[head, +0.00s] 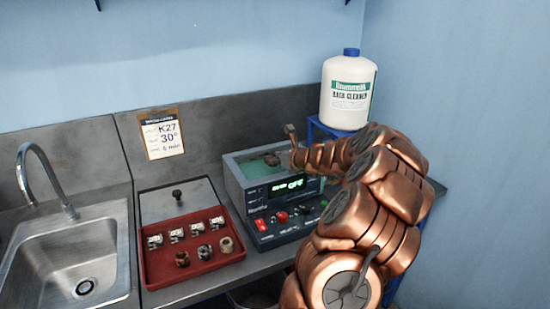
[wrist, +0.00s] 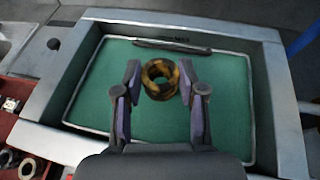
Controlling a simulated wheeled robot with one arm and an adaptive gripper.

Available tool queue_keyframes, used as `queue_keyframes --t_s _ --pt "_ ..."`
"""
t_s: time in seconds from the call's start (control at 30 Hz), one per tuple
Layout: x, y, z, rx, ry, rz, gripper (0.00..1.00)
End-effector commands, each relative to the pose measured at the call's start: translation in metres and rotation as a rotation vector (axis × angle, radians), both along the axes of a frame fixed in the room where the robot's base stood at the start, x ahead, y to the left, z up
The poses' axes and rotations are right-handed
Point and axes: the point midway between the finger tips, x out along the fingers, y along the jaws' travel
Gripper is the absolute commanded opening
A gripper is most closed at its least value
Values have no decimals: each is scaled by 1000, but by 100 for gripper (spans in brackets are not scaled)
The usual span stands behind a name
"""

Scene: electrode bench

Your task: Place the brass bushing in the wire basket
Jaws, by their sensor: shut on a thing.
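The brass bushing (wrist: 148,80) is a short yellow-brown, dark-mottled ring with its hole facing the wrist camera. My gripper (wrist: 160,76) is shut on it, with one finger on each side. Both are over the green bath of the cleaner, inside the outline of the wire basket. The basket shows as a thin pale rectangular wire rim (wrist: 250,110) in the bath, with a dark handle bar (wrist: 172,46) along its far side. How high the bushing is above the basket floor is hard to tell. In the head view my copper arm reaches in from the right and the basket is hardly visible.
The cleaner (head: 243,193) has a lit panel reading OFF. Left of it, a red tray (head: 197,268) holds several metal parts, and a lid with a knob (head: 178,195) lies behind. A sink (head: 80,262) is at far left; a white jug (head: 347,95) stands behind on the right.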

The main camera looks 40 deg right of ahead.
Motion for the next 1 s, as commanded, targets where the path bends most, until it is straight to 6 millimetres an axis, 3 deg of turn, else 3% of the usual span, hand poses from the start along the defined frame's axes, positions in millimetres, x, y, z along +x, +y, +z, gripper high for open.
queue_keyframes --t_s 0.47,0.5,0.73,1.0 --pt "0 0 -11 0 2 0 0" --pt "0 0 -12 1 3 1 41" --pt "0 1 -15 2 7 1 65" --pt "0 2 -17 4 10 2 65"
